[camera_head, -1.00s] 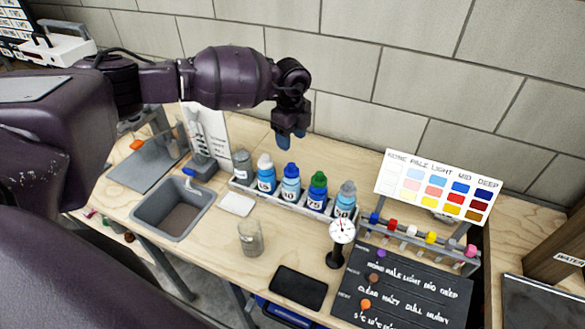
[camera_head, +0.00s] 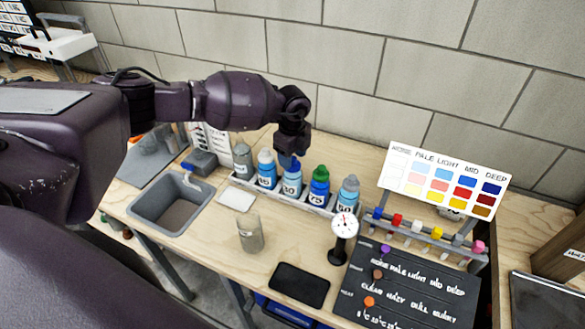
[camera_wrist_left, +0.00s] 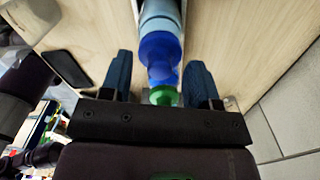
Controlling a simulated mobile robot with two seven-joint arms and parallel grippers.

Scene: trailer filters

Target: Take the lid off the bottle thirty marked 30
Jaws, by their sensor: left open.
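The bottle marked 30 (camera_head: 291,187) is light blue with a dark blue lid and stands upright in the rack, in the row of bottles. My left gripper (camera_head: 291,160) is over it, pointing down, with its fingertips at the lid. In the left wrist view the blue lid (camera_wrist_left: 160,50) lies between the two spread fingers of my left gripper (camera_wrist_left: 160,78), with a gap on both sides. The lid is on the bottle and is partly hidden by the gripper in the head view.
Close neighbours are the white-lidded bottle (camera_head: 266,172) to the left and the green-lidded bottle (camera_head: 319,186) to the right. A glass beaker (camera_head: 250,233), a dial gauge (camera_head: 343,232) and a grey sink (camera_head: 171,203) stand in front. A colour chart (camera_head: 442,180) stands to the right.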

